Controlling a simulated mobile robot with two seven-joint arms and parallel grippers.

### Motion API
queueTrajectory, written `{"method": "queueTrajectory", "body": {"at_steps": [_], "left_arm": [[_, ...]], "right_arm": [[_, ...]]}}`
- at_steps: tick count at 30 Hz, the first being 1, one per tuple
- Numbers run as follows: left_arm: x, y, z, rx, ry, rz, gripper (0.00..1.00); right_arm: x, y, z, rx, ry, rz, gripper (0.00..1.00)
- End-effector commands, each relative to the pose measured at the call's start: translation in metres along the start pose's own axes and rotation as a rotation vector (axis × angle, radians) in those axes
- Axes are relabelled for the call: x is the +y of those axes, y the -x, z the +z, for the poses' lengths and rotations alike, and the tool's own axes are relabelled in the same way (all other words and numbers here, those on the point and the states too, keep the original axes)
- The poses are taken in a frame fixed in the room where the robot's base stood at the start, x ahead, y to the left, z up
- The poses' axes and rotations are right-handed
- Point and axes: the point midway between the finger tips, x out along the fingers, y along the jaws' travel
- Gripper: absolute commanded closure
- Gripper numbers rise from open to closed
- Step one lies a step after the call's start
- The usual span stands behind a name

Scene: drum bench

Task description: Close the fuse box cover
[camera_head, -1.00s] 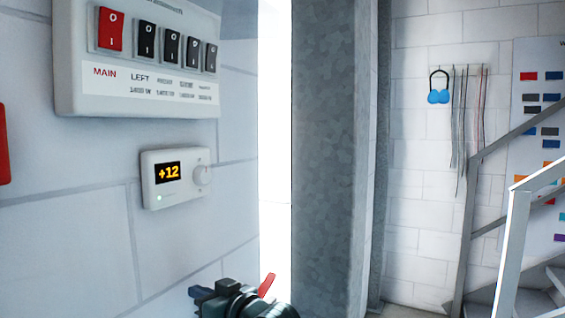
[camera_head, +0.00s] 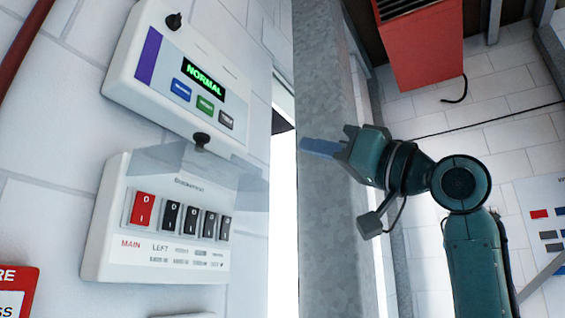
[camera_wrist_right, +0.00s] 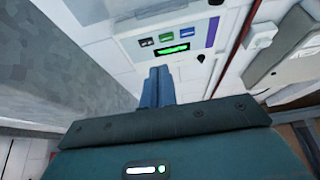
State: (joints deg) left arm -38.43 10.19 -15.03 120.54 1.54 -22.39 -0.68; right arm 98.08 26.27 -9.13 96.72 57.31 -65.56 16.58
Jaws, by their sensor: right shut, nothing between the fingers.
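The fuse box (camera_head: 100,262) is on the white wall at lower left in the head view, with a red MAIN switch (camera_head: 143,210) and several black switches. Its see-through grey cover (camera_head: 165,160) is raised and juts out above the switches, with a dark knob (camera_head: 200,140) at its upper edge. My right gripper (camera_head: 308,147) is to the right of the cover and apart from it, with its blue fingers pointing left. In the right wrist view the fingers (camera_wrist_right: 157,88) are shut together with nothing between them. My left gripper is not in view.
A control panel (camera_head: 125,82) with a green NORMAL display is mounted above the fuse box; it also shows upside down in the right wrist view (camera_wrist_right: 190,62). A grey column (camera_head: 325,230) stands behind my right gripper. A red box (camera_head: 425,55) hangs at upper right.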

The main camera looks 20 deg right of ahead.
Motion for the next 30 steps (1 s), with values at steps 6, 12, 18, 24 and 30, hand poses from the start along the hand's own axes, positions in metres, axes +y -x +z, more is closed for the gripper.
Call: {"method": "queueTrajectory", "body": {"at_steps": [6, 12, 18, 24, 30], "left_arm": [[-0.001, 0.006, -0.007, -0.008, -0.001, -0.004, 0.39], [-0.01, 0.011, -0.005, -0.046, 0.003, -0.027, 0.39], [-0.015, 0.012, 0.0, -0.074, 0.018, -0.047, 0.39], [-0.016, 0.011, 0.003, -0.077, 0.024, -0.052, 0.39], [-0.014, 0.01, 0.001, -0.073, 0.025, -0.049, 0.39]], "right_arm": [[-0.002, -0.027, -0.004, -0.002, -0.001, -0.004, 1.0], [-0.002, -0.071, -0.005, -0.002, -0.002, -0.004, 1.0], [0.0, -0.099, 0.007, -0.002, 0.001, 0.0, 1.0], [0.0, -0.088, 0.031, 0.0, 0.002, -0.001, 1.0], [-0.001, -0.085, 0.037, 0.002, 0.002, -0.001, 1.0]]}}
